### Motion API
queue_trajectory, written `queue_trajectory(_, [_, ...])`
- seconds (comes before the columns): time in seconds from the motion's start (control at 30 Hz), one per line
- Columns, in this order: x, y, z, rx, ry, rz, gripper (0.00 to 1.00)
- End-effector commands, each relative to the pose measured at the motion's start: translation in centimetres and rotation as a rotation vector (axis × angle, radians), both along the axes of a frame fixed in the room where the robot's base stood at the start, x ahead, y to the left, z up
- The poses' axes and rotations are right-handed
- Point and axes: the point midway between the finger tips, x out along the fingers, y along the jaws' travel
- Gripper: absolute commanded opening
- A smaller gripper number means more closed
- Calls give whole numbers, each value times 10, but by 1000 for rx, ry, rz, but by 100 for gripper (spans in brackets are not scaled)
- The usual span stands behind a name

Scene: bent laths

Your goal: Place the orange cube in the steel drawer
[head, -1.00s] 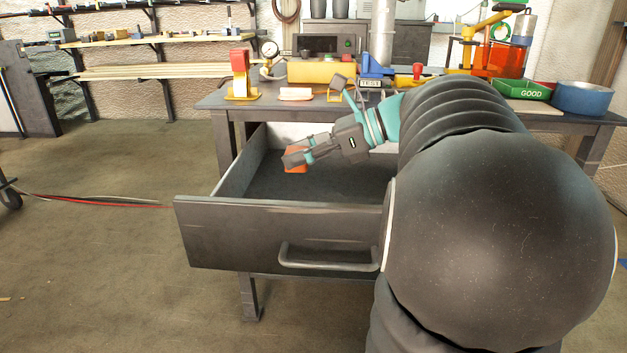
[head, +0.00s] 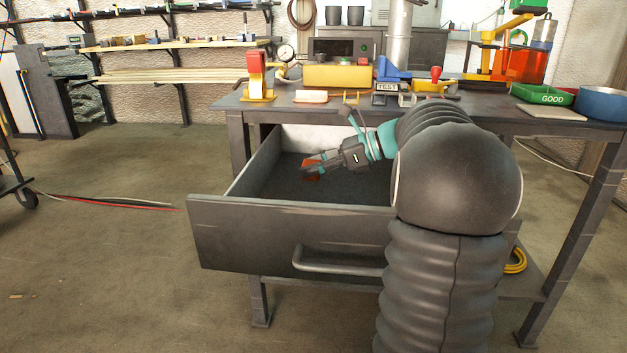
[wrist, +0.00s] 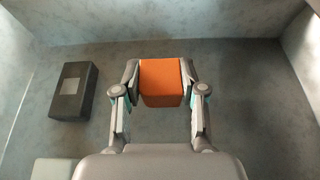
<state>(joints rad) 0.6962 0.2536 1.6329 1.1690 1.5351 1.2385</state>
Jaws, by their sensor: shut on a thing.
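The orange cube (wrist: 161,82) is between the fingertips of my gripper (wrist: 160,84) in the wrist view. My gripper is shut on it. The cube (head: 312,164) also shows in the head view, partly hidden by the fingers of my gripper (head: 311,168). The steel drawer (head: 290,232) is pulled out from under the workbench, and my gripper and the cube are inside its walls, near its floor. I cannot tell whether the cube touches the floor.
A dark box (wrist: 73,91) with a pale patch lies on the drawer floor left of the cube in the wrist view. A pale block (wrist: 54,169) shows at the lower left. The workbench top (head: 330,105) carries a green GOOD tray (head: 545,93) and several fixtures.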

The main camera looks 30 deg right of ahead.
Motion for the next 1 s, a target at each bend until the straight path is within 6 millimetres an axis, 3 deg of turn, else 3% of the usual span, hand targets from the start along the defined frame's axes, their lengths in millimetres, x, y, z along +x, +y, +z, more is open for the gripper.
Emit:
queue_trajectory(0.2, [-1,0,-31,1,2,0,7])
queue_trajectory(0.63, [-1,1,-36,1,2,0,7])
queue_trajectory(0.67, [-1,0,-36,1,1,1,43])
queue_trajectory(0.73, [-1,0,-36,1,1,1,61])
queue_trajectory(0.77, [-1,0,-36,1,1,1,66])
queue_trajectory(1.0, [-1,0,-36,1,1,1,66])
